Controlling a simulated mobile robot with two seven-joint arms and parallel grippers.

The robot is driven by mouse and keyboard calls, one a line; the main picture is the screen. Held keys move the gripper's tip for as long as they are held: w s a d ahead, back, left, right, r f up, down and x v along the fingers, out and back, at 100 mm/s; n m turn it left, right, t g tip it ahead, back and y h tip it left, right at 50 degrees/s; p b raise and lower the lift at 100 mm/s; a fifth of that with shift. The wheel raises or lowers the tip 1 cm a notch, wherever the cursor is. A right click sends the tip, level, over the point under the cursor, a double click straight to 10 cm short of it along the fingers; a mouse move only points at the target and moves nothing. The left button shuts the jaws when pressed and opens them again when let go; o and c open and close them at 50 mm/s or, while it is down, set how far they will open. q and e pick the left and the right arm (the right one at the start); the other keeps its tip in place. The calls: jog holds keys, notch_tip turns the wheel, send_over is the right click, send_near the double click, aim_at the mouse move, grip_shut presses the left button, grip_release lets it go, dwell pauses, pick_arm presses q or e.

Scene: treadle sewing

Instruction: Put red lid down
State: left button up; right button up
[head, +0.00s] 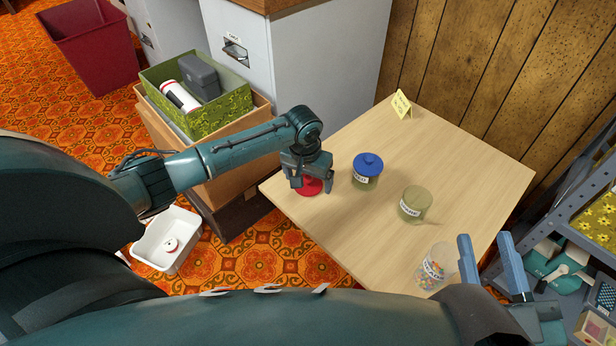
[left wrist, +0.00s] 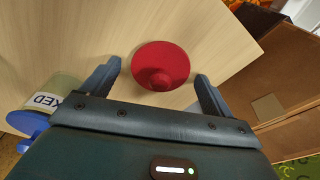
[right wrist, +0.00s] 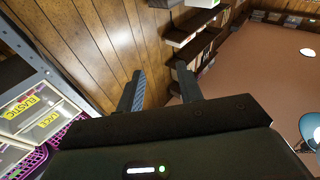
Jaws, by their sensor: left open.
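The red lid (head: 311,186) lies flat on the light wooden table (head: 455,150), near its left edge. In the left wrist view the red lid (left wrist: 160,66) shows its round knob, between and just beyond my open fingertips. My left gripper (head: 308,184) is open over the lid, with a finger on each side and clear of the lid's rim in the left wrist view (left wrist: 160,75). My right gripper (head: 485,240) is open and empty, raised by the table's right front side; the right wrist view (right wrist: 158,80) shows nothing between its fingers.
A jar with a blue lid (head: 368,170) stands right of the red lid. A lidless labelled jar (head: 415,204) and a jar of colourful bits (head: 436,268) stand further right. A yellow card (head: 401,104) is at the back. A grey shelf (head: 570,215) borders the right.

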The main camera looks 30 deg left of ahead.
aim_at(308, 177)
pick_arm(q)
jog(key=shift+r, duration=0.15)
pick_arm(e)
jog(key=shift+f, duration=0.15)
pick_arm(q)
jog(key=r+p, duration=0.1)
jog(key=r, duration=0.1)
jog(key=r+p, duration=0.1)
jog(key=r, duration=0.1)
jog(key=shift+s+r, duration=0.2)
jog(key=shift+r, duration=0.05)
notch_tip(308, 177, up, 8)
jog(key=s+p, duration=0.1)
jog(key=p, duration=0.2)
jog(key=shift+f, duration=0.25)
pick_arm(e)
jog(key=shift+s+d+n+g+h, duration=0.25)
jog(key=shift+d+n+g+h, duration=0.05)
jog(key=shift+d+n+h, duration=0.2)
pick_arm(q)
jog(key=shift+a, duration=0.1)
pick_arm(e)
jog(key=shift+r, duration=0.2)
